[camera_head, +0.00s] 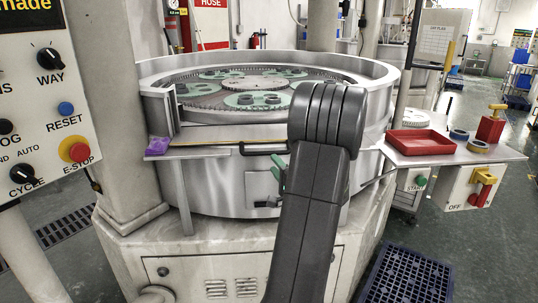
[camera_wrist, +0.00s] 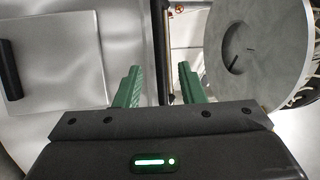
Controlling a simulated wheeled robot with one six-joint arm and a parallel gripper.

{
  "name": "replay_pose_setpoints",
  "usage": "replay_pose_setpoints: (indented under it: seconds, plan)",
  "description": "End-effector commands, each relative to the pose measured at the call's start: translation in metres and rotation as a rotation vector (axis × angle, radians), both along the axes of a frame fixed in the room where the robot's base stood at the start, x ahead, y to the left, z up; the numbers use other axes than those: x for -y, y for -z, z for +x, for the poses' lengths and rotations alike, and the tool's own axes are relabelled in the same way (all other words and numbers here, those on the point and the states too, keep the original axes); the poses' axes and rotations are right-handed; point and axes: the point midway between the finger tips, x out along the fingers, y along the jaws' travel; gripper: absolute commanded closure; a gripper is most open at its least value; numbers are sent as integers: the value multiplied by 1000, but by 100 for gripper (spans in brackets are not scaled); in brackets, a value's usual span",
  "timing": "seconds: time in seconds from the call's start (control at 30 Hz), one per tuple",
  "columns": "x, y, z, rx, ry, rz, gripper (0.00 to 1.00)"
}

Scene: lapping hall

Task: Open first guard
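The round lapping machine has a metal guard (camera_head: 225,180) on its front, with a yellowish top edge and a black bar handle (camera_head: 262,148) near that edge. My gripper (camera_head: 279,176) is in front of the guard, just below the handle's right end, and mostly hidden behind my grey arm. In the wrist view, my gripper (camera_wrist: 160,88) has its two green fingers apart with nothing held between them. A metal panel (camera_wrist: 60,55) with a black handle (camera_wrist: 10,72) lies left of the fingers. Contact with the guard cannot be told.
A grey disc (camera_wrist: 233,85) with a hole is right of the fingers. A red tray (camera_head: 421,143) stands on a side shelf (camera_head: 500,153) at right. A purple cloth (camera_head: 159,146) lies at the ledge's left end. A control panel (camera_head: 50,90) stands at left, a blue crate (camera_head: 408,275) on the floor.

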Motion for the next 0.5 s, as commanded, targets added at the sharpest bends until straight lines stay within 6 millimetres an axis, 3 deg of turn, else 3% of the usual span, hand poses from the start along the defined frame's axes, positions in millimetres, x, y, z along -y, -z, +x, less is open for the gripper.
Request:
replay_pose_setpoints:
  seconds: [0.2, 0.5]
  plan:
    - [-18, -8, 33, 0, -3, -1, 64]
    - [-25, -10, 48, 0, -1, 0, 64]
